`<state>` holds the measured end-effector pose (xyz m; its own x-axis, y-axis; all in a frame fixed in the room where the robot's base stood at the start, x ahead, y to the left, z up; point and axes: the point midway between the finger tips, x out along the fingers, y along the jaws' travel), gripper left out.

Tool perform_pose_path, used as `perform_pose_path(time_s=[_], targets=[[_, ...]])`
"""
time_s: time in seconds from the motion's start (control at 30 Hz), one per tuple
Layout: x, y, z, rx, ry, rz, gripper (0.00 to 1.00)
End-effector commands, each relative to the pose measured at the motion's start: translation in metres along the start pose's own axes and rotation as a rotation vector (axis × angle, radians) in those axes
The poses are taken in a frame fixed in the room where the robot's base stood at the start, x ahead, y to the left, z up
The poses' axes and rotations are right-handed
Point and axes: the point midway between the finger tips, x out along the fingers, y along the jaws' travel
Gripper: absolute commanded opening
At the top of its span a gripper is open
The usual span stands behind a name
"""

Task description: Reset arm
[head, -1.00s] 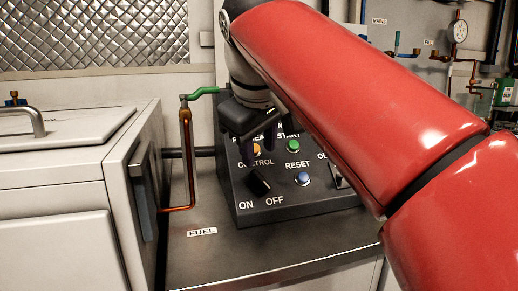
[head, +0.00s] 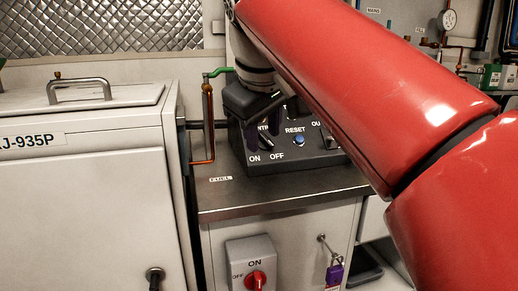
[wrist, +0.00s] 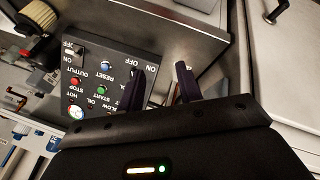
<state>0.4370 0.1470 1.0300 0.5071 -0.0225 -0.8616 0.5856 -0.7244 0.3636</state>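My gripper (head: 262,138) is in front of the left part of the black control panel (head: 310,160) in the head view, below the red arm. In the wrist view my gripper (wrist: 162,77) has its two dark fingers apart, with nothing visible held between them. The panel (wrist: 115,65) shows on the left in the wrist view, with one finger overlapping its edge near the ON and OFF marks. I cannot tell whether the fingers touch the panel or its control switch. The blue RESET button (head: 299,141) is right of the gripper.
The panel stands on a metal-topped cabinet (head: 285,198) with a red rotary switch (head: 257,279) and purple padlock (head: 335,273) on its front. A white lidded unit (head: 90,190) stands left. A copper pipe (head: 208,120) with a green handle rises left of the panel.

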Motion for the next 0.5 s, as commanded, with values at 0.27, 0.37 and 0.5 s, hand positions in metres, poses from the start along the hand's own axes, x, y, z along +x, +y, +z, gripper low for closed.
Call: perform_pose_path(time_s=[0.27, 0.37, 0.5], targets=[[0.011, -0.002, 0.021, 0.049, -0.011, 0.009, 0.35], [0.017, -0.003, 0.032, 0.072, -0.016, 0.013, 0.35], [0.029, -0.006, 0.054, 0.121, -0.024, 0.016, 0.35]])
